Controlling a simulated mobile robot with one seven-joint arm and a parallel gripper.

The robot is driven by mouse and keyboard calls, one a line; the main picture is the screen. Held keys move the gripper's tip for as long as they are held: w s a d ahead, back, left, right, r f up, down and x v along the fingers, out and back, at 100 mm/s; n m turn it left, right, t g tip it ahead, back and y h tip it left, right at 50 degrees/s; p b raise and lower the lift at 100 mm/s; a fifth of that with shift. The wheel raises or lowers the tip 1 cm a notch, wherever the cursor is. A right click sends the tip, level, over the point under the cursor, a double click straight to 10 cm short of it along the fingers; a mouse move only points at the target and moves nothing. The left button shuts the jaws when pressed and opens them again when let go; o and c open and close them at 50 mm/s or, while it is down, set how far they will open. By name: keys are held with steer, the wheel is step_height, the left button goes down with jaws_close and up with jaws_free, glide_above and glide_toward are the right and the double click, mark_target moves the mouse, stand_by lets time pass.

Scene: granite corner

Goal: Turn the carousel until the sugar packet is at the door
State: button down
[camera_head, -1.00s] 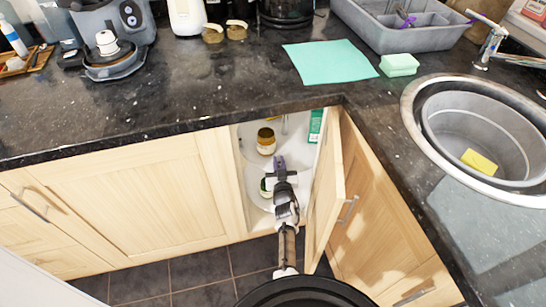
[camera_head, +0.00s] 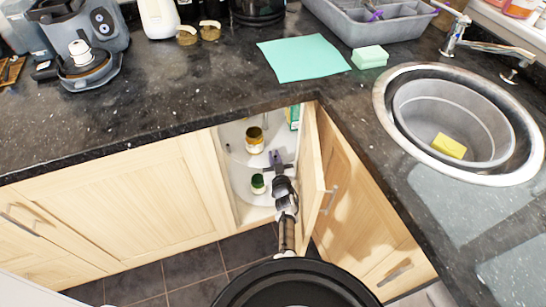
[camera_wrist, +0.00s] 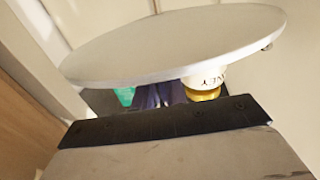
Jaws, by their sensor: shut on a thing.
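The carousel (camera_head: 242,171) has round white shelves inside the open corner cabinet. A gold-lidded jar (camera_head: 254,139) stands toward its back. A smaller dark-lidded jar (camera_head: 258,184) stands lower, left of my gripper. A green box (camera_head: 293,117) is partly hidden behind the door (camera_head: 312,170). I cannot make out a sugar packet. My gripper (camera_head: 275,158) reaches into the cabinet between the jars and the door. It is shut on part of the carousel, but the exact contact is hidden. The wrist view shows a white disc (camera_wrist: 170,45), the purple fingers (camera_wrist: 158,96) and a gold-lidded jar (camera_wrist: 203,85).
The door stands open close to the right of my arm. The black worktop (camera_head: 150,125) overhangs the cabinet. A sink (camera_head: 455,120), green cloth (camera_head: 302,60) and sponge (camera_head: 369,57) are above on the right. Tiled floor (camera_head: 190,268) is free at lower left.

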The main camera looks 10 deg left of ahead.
stand_by(0.3)
steer(key=c, duration=1.4)
jaws_free()
steer(key=shift+c, duration=0.2)
step_height(320, 180, up, 20)
steer(key=p, duration=1.1)
